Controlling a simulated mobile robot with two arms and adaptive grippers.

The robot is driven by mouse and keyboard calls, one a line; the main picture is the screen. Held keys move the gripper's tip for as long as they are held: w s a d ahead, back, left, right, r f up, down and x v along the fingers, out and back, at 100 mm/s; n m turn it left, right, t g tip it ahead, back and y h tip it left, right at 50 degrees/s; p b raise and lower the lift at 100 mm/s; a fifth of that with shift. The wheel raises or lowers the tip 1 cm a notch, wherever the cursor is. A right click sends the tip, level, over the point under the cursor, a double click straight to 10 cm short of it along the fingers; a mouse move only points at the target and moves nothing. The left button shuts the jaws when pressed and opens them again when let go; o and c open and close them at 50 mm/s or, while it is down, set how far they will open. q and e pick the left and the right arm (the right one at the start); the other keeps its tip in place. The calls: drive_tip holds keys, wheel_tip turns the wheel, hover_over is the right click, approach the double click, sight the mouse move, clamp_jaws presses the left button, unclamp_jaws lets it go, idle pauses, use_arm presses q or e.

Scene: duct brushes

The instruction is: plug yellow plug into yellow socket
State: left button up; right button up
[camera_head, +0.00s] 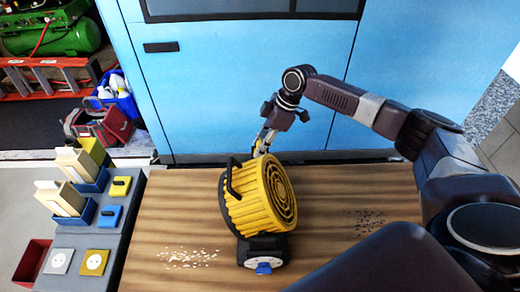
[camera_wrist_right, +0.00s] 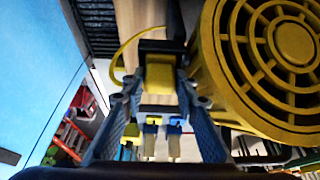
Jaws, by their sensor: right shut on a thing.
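My right gripper (camera_head: 264,146) reaches down behind the yellow blower (camera_head: 262,195) on the wooden table. In the wrist view my right gripper (camera_wrist_right: 158,98) is shut on the yellow plug (camera_wrist_right: 160,74), between its two blue-grey fingers. A thin yellow cord (camera_wrist_right: 126,46) curves beside the plug. The blower (camera_wrist_right: 285,50) is close on the right of that view. The yellow socket (camera_head: 95,262) is a yellow plate with a white round face on the grey surface at lower left, far from the gripper. My left gripper is not in view.
A white-plated socket (camera_head: 59,261) lies left of the yellow one. Yellow (camera_head: 121,186) and blue (camera_head: 109,216) blocks and bins of cartons stand behind. A red bin (camera_head: 32,262) is at far left. The wooden table (camera_head: 165,205) has pale and dark scattered bits beside the blower.

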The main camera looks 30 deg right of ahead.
wheel_tip(320, 180, up, 20)
drive_tip(key=b, duration=0.2)
drive_tip(key=shift+b, duration=0.35)
idle(0.4)
